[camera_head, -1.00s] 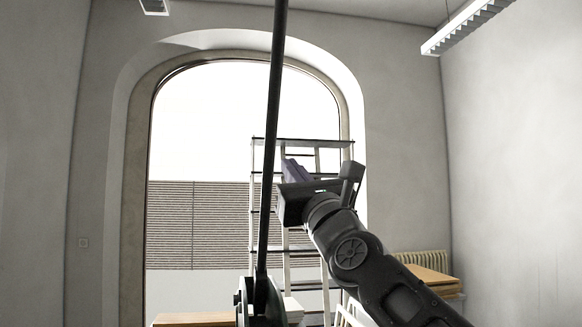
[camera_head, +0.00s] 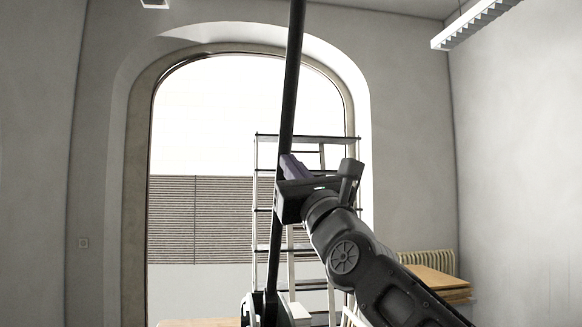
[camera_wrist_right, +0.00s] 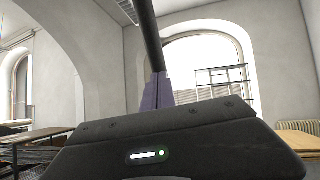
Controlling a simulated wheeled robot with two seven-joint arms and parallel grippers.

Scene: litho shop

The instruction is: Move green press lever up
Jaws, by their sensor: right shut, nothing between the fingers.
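The press lever (camera_head: 290,90) shows as a long, dark, nearly upright bar, its top leaning slightly right and running out of the picture. It looks black rather than green. Its lower end meets a dark round press part (camera_head: 268,309) at the bottom edge. My right gripper (camera_head: 290,166) is shut with nothing between its purple-grey fingers, and overlaps the lever's middle. In the right wrist view the lever (camera_wrist_right: 149,35) rises directly beyond the fingertips (camera_wrist_right: 158,88); whether they touch it I cannot tell. My left gripper is not in view.
A metal shelf rack (camera_head: 322,137) stands behind the lever, before a large arched window. A radiator (camera_head: 430,262) and stacked boards (camera_head: 438,282) are at the lower right. The right wrist view shows a table (camera_wrist_right: 36,134) at the left.

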